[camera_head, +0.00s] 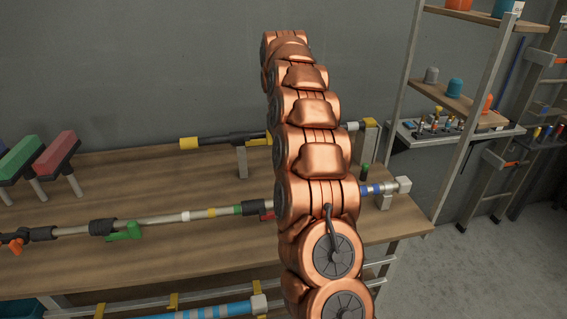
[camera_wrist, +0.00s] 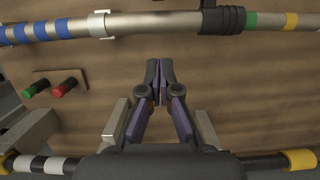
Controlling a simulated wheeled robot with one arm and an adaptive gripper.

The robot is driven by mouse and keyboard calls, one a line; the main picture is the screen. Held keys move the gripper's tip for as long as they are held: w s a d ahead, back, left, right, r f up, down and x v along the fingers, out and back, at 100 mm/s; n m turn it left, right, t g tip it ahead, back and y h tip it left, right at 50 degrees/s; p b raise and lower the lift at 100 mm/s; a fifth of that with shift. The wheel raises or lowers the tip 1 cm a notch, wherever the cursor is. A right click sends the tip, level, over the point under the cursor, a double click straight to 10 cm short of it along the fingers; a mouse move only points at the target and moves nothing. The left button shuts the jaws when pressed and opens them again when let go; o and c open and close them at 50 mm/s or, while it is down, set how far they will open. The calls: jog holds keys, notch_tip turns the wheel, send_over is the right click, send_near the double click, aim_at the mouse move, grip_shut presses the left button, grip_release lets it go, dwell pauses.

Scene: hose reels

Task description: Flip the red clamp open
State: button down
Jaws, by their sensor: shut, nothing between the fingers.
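A small piece of red (camera_head: 268,216), which may be the red clamp, shows under the front pole beside its black sleeve in the head view. My copper arm hides most of it, so I cannot tell whether it is open or shut. In the wrist view, my gripper (camera_wrist: 158,68) is shut and empty above the wooden bench. Its tips point toward the front pole (camera_wrist: 150,24) and are apart from it in the picture. No red clamp can be made out on the pole there. My arm hides the gripper in the head view.
A red peg (camera_wrist: 66,87) and a green peg (camera_wrist: 35,89) stand left of my gripper. A rear pole (camera_head: 228,138) lies behind the front one. A green clamp (camera_head: 124,231) and red and green paddles are left; a shelf rack (camera_head: 455,95) is right.

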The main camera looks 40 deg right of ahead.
jog(key=shift+s+a+f+p, duration=0.4)
jog(key=shift+s+f+p, duration=0.4)
jog(key=shift+f, duration=0.45)
jog(key=shift+s+a+f+p, duration=0.35)
jog(key=shift+s+f+p, duration=0.2)
jog(key=shift+s+f, duration=0.55)
jog(key=shift+s+a+f+p, duration=0.4)
jog(key=shift+s+f+p, duration=0.35)
jog(key=shift+f, duration=0.6)
jog(key=shift+s+a+f+b, duration=0.1)
jog(key=shift+s+b, duration=0.05)
jog(key=shift+b, duration=0.25)
